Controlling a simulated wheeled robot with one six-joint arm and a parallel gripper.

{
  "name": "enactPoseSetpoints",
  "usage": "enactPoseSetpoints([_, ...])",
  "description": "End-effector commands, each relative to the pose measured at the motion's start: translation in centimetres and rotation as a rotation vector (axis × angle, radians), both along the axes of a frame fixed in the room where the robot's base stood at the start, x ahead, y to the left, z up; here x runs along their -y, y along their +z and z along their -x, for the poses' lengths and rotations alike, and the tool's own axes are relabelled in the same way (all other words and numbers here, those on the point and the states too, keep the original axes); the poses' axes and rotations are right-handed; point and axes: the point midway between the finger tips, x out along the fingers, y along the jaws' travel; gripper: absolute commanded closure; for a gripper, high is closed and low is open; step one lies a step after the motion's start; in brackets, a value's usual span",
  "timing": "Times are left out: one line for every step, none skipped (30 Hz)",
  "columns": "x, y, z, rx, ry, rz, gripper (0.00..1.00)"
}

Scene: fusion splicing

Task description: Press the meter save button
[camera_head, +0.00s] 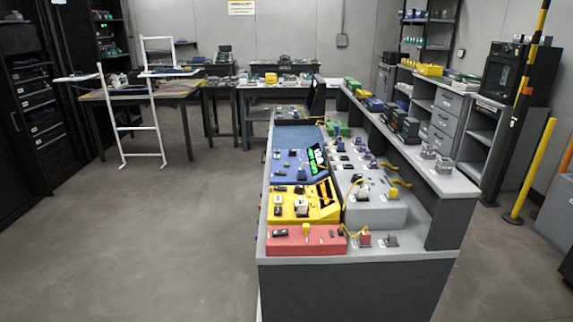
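No part of my gripper shows in the head view. A long workbench (350,287) carries several coloured consoles. A blue console (285,184) has small controls and a tilted dark screen with green writing (317,158). A yellow console (318,213) in front of it has a tilted dark screen with yellow marks (326,192) and small dark and white parts. A red console (285,241) lies at the bench's near edge. I cannot tell which console is the meter. The save button is too small to pick out.
A grey block (384,216) with yellow cables stands right of the consoles. A raised shelf (456,180) runs along the bench's right side. A white frame (128,129) and dark racks (14,150) stand at left. A yellow post (533,170) stands at right. The floor left of the bench is clear.

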Motion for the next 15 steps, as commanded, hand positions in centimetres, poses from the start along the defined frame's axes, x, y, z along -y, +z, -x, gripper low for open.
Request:
enactPoseSetpoints([0.00, 0.00, 0.00, 0.000, 0.000, 0.000, 0.91])
enactPoseSetpoints([0.00, 0.00, 0.00, 0.000, 0.000, 0.000, 0.94])
enactPoseSetpoints([0.00, 0.00, 0.00, 0.000, 0.000, 0.000, 0.97])
enactPoseSetpoints([0.00, 0.00, 0.00, 0.000, 0.000, 0.000, 0.99])
enactPoseSetpoints([0.00, 0.00, 0.00, 0.000, 0.000, 0.000, 1.00])
enactPoseSetpoints([0.00, 0.00, 0.00, 0.000, 0.000, 0.000, 1.00])
enactPoseSetpoints([0.00, 0.00, 0.00, 0.000, 0.000, 0.000, 1.00])
enactPoseSetpoints([0.00, 0.00, 0.00, 0.000, 0.000, 0.000, 1.00])
enactPoseSetpoints([0.00, 0.00, 0.00, 0.000, 0.000, 0.000, 1.00])
enactPoseSetpoints([0.00, 0.00, 0.00, 0.000, 0.000, 0.000, 1.00])
enactPoseSetpoints([0.00, 0.00, 0.00, 0.000, 0.000, 0.000, 1.00])
enactPoseSetpoints([0.00, 0.00, 0.00, 0.000, 0.000, 0.000, 1.00])
enactPoseSetpoints([0.00, 0.00, 0.00, 0.000, 0.000, 0.000, 1.00])
enactPoseSetpoints([0.00, 0.00, 0.00, 0.000, 0.000, 0.000, 1.00])
enactPoseSetpoints([0.00, 0.00, 0.00, 0.000, 0.000, 0.000, 1.00])
